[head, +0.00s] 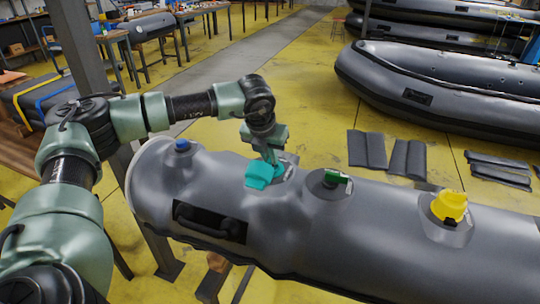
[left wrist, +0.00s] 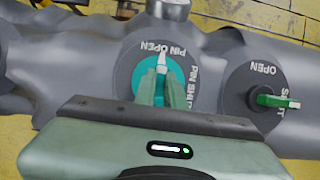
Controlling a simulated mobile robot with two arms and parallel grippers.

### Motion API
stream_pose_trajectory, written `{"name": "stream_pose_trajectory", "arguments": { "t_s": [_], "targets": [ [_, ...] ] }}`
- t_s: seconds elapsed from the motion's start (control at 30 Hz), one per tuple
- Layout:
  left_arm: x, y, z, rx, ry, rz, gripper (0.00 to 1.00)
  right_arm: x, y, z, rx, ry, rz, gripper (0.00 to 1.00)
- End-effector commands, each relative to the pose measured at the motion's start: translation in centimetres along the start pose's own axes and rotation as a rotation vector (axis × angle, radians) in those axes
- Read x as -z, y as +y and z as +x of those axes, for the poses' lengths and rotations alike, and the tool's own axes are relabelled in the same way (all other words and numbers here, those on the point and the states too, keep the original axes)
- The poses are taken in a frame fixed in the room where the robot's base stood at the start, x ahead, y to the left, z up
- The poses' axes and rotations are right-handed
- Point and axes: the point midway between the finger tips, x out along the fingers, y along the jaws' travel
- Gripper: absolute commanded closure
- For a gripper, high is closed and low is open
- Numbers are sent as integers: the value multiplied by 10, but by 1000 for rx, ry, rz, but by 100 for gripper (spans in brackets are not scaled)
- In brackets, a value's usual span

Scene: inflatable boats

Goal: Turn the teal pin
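The teal pin (left wrist: 162,63) sits in the teal valve centre, inside a dark ring marked PIN OPEN and PIN SHUT. Its pale tip points at PIN OPEN in the left wrist view. My left gripper (left wrist: 163,82) has its fingers close together on either side of the pin and looks shut on it; the fingers hide the lower part. In the head view, my left gripper (head: 270,155) reaches down to this valve from above. My right gripper is not in view.
The valve is on a grey inflatable tube (head: 385,225) on a stand. A green-handled valve (head: 333,178) is close to its right, a yellow cap (head: 450,206) farther right, a blue knob (head: 182,146) to the left. A black handle (head: 210,222) is on the tube's front.

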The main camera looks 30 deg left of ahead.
Motion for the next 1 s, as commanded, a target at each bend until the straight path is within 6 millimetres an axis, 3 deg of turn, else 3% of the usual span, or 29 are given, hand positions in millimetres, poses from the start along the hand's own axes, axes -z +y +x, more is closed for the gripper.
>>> {"name": "stream_pose_trajectory", "arguments": {
  "t_s": [0.43, 1.0],
  "targets": [
    [0, 1, 2, 42, 0, 95, 100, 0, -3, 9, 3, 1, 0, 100],
    [-1, 2, 0, 236, 0, 560, 100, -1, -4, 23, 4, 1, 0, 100]
  ]
}}
